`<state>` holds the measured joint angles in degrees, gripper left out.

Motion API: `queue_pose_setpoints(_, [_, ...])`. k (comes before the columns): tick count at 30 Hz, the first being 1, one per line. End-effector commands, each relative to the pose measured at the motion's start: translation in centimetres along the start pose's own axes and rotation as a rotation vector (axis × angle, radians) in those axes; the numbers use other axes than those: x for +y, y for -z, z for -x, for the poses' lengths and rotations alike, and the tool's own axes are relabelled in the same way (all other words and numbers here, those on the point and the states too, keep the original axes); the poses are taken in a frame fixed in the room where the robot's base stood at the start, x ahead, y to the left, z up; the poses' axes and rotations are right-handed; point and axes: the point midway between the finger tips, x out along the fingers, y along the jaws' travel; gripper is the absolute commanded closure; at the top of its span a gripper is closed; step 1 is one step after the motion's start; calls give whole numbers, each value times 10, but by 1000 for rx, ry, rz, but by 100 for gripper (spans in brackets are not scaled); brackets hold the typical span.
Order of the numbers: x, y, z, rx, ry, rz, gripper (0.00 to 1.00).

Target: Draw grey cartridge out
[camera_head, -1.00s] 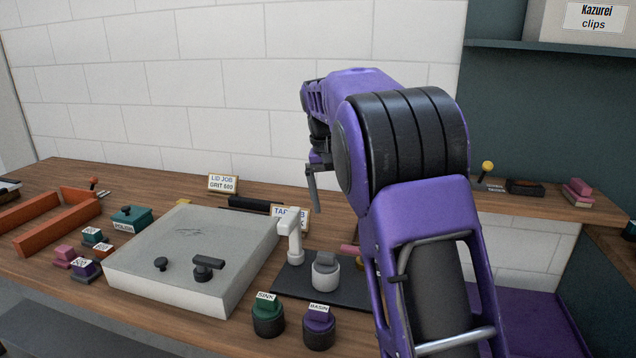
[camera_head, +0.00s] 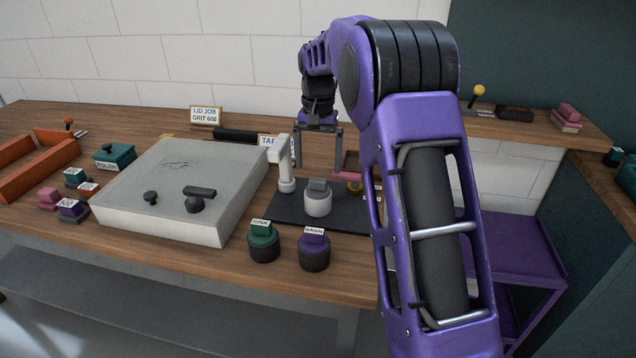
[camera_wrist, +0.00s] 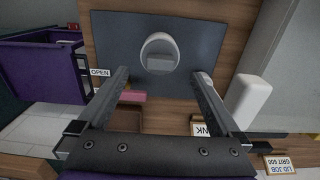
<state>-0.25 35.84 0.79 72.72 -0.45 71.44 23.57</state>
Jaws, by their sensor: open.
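The grey cartridge (camera_head: 318,186) shows a dark grey block-shaped grip on top of a pale round body (camera_head: 318,203), which stands on a dark mat (camera_head: 288,213). In the wrist view the grey cartridge (camera_wrist: 159,60) sits inside a pale ring, beyond and between my fingertips. My gripper (camera_head: 318,168) is open and empty, pointing down above and slightly behind the cartridge. In the wrist view its two fingers (camera_wrist: 158,75) stand wide apart, and neither touches the cartridge. How deep the cartridge sits in the body is hidden.
A white tap (camera_head: 283,165) stands close left of the cartridge. A pink piece (camera_head: 349,175) lies behind it at right. A large grey lid (camera_head: 180,180) fills the left. The front mat is bare.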

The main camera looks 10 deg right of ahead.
Motion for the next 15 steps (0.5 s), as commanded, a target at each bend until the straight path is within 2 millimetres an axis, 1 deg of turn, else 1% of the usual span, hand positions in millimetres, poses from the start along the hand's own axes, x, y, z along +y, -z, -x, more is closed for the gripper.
queue_pose_setpoints(1, [0,-1,-12,-5,-2,0,0])
queue_pose_setpoints(6, [0,-1,-40,-3,-1,0,0])
queue_pose_setpoints(10, [0,0,-54,-2,-1,0,0])
queue_pose_setpoints(15, [0,0,-61,0,0,0,0])
